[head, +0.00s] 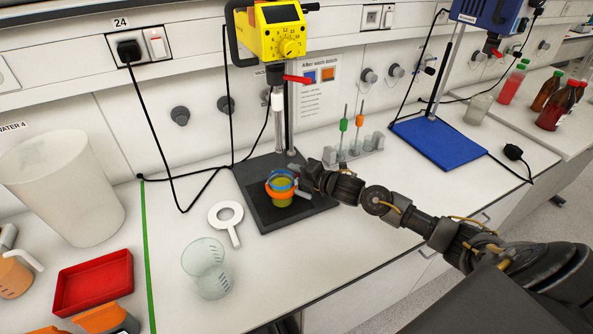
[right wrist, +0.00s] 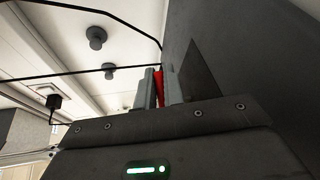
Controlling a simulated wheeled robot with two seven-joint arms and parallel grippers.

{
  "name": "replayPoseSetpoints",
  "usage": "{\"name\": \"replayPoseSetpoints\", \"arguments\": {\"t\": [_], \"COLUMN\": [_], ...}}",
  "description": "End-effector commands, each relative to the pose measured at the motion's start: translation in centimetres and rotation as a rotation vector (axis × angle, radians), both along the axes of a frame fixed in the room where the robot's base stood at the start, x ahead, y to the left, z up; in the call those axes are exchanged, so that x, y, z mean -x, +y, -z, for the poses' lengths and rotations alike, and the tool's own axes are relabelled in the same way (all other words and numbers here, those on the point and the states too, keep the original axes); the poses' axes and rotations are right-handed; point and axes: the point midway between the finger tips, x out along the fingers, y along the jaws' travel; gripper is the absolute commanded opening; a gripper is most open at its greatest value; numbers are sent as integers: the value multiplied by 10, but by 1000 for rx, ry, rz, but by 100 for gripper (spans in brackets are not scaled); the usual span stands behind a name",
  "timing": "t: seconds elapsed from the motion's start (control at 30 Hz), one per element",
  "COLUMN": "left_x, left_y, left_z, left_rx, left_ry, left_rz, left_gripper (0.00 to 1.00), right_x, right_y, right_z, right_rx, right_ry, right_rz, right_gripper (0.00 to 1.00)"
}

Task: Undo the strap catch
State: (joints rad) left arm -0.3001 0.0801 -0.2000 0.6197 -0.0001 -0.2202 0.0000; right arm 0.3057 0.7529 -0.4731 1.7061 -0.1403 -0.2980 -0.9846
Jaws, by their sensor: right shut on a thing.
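A small cup (head: 281,200) with yellow-green contents stands on the black base plate (head: 262,215) of the yellow-headed stirrer. An orange band and a blue band, which I take for the strap (head: 272,189), go around its upper part. My right gripper (head: 294,173) reaches in from the right at the cup's back right rim. In the right wrist view its grey fingers (right wrist: 159,88) are shut on a narrow red piece (right wrist: 159,86), likely the strap catch. The fingers hide most of the catch in the head view. My left gripper is not in view.
The stirrer's post (head: 284,125) rises close behind the cup. A small rack (head: 352,150) is behind my right arm. The front bench between beaker and arm is clear.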

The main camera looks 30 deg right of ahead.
Motion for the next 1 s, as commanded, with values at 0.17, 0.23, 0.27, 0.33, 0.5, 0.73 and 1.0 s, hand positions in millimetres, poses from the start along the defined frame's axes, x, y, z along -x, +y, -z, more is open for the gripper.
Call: {"name": "replayPoseSetpoints", "arguments": {"t": [0.17,0.23,0.27,0.33,0.5,0.73,1.0], "left_x": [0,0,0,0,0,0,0], "left_y": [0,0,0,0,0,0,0], "left_z": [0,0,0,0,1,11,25], "left_rx": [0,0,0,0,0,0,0], "left_ry": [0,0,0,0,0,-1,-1], "left_rz": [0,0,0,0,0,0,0], "left_gripper": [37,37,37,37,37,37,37], "right_x": [0,0,0,0,1,30,79], "right_y": [0,0,0,0,0,-10,-25], "right_z": [0,0,0,0,0,-4,-16], "right_rx": [0,0,0,1,1,4,4], "right_ry": [0,0,0,0,0,2,2], "right_rz": [-1,-1,-1,-1,-2,-4,-5], "right_gripper": [25,31,31,31,31,31,31]}}
